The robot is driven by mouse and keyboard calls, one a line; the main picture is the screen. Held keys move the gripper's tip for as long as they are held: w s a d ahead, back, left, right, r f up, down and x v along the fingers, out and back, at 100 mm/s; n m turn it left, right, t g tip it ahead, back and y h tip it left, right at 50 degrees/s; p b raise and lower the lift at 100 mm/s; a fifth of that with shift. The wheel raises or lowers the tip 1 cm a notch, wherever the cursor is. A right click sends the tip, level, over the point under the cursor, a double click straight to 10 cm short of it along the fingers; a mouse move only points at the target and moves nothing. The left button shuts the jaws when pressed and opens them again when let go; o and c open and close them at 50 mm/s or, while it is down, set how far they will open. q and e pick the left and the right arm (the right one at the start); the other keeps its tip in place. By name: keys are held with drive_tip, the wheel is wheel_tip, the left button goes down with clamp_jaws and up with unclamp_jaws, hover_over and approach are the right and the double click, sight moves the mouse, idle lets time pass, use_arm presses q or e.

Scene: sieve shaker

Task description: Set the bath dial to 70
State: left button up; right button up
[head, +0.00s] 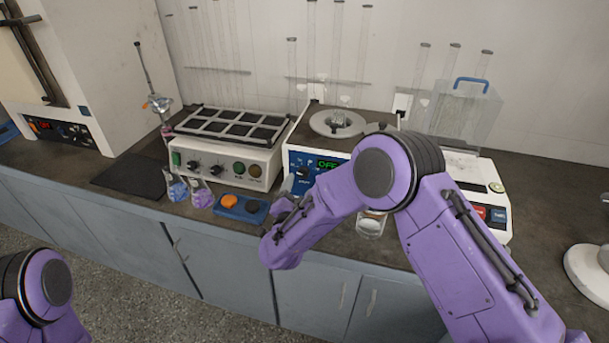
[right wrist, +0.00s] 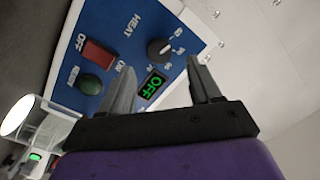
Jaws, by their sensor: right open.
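The bath (head: 303,141) stands at the back middle of the bench, with a blue front panel and a round opening on top. Its black dial (head: 302,173) also shows in the right wrist view (right wrist: 159,50), with white scale marks that are too small to read surely. The green display (head: 328,163) reads OFF, also in the right wrist view (right wrist: 153,88). My right gripper (head: 290,194) is open and empty in front of the panel. In the right wrist view its fingertips (right wrist: 159,65) point toward the dial, apparently apart from it. My left gripper is out of view.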

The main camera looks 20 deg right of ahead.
sight(303, 175)
drive_tip(key=x, duration=0.5)
drive_tip(key=shift+w+d+p, duration=0.1)
drive_tip(key=shift+p, duration=0.3)
drive_tip(key=c, duration=1)
drive_tip(key=shift+c, duration=0.2)
